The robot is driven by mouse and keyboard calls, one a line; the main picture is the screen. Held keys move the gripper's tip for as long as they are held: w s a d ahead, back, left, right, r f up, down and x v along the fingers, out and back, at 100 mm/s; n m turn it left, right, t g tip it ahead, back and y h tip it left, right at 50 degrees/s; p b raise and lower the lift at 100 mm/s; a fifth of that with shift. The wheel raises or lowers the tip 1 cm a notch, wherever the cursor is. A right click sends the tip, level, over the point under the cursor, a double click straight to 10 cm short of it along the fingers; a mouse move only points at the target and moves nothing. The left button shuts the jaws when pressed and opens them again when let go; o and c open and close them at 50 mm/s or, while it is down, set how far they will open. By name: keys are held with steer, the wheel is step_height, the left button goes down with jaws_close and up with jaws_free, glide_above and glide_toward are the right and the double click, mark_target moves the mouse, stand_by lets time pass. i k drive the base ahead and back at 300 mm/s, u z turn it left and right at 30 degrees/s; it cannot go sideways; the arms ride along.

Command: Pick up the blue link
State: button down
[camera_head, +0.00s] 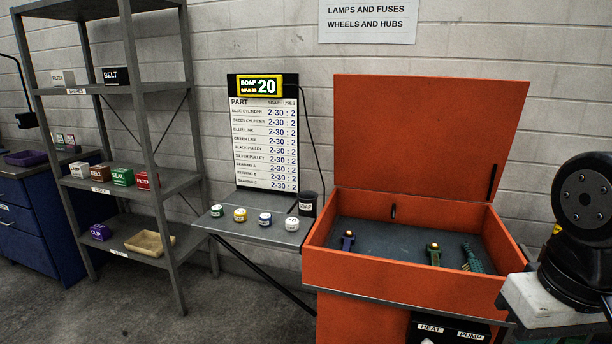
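A small blue part, seemingly the blue link (347,242), stands at the left inside the open orange bin (406,281). It has a light, orange-ringed top end. A similar green part (433,256) stands to its right. A dark green ribbed piece (473,259) lies further right, near the bin's right wall. My gripper is not in view; only a black arm joint, which looks like mine, shows at the right edge. Nothing covers the blue part.
The orange lid (420,135) stands raised behind the bin. A small shelf (262,232) left of the bin holds several capped jars and a black soap cup (308,204). A grey rack (150,130) with labelled boxes stands further left. The bin's middle floor is clear.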

mark_target(347, 242)
steer(key=u, duration=0.3)
steer(key=k, duration=0.95)
steer(key=u, duration=1.3)
steer(key=i, duration=1.8)
steer(key=z, duration=0.3)
steer(key=i, duration=0.85)
steer(key=z, duration=1.6)
steer(key=i, duration=0.95)
steer(key=z, duration=0.9)
